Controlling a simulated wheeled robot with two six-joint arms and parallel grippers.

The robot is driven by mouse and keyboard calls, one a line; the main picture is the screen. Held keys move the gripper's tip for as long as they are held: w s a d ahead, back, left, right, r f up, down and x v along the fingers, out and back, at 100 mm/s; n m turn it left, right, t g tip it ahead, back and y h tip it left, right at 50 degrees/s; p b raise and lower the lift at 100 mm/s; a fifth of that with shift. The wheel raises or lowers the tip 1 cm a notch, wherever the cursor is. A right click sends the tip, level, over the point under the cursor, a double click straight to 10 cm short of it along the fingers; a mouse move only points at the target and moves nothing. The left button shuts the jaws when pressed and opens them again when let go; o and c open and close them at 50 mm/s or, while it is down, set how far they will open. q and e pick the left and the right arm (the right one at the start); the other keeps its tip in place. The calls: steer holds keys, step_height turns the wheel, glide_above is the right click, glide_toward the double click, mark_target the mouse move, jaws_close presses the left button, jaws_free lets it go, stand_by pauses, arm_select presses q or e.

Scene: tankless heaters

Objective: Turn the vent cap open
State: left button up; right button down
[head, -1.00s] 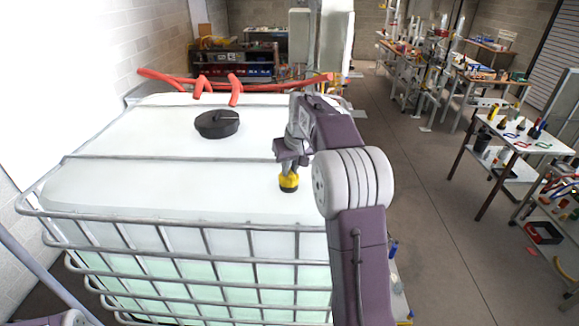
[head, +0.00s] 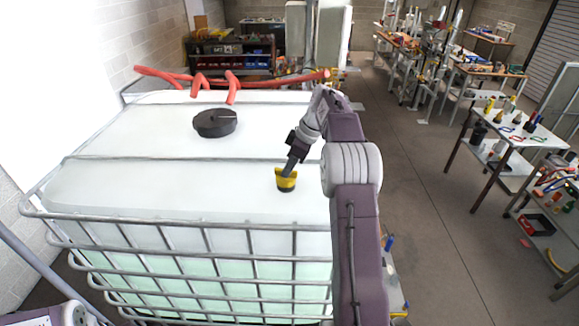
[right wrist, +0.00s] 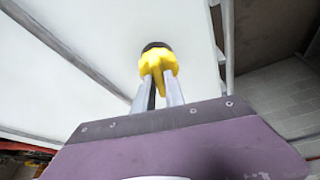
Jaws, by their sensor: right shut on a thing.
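The yellow vent cap (head: 286,184), with a black base, sits on the top of the white tank (head: 110,180), near its right side. My right gripper (head: 288,173) reaches it from above, its fingers tilted. In the right wrist view the cap (right wrist: 157,63) is at the ends of the two fingers (right wrist: 158,84), which are shut on its yellow ridged part. The fingertips partly hide the cap's grip. My left gripper is not in view; only part of my left arm shows at the bottom left.
A large black lid (head: 214,123) lies on the tank top, left of the vent cap. A metal cage (head: 180,228) surrounds the tank. The floor at the right is clear up to a tool table (head: 520,137).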

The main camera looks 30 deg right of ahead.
steer(key=shift+w+r+n+g+y, duration=0.1)
steer(key=shift+n+g+y, duration=0.1)
steer(key=shift+n, duration=0.45)
steer(key=shift+w+n+g+y, duration=0.1)
steer(key=shift+n+g, duration=0.1)
steer(key=shift+n, duration=0.75)
steer(key=c, duration=1.4)
jaws_free()
steer(key=shift+w+a, duration=0.1)
steer(key=shift+a, duration=0.1)
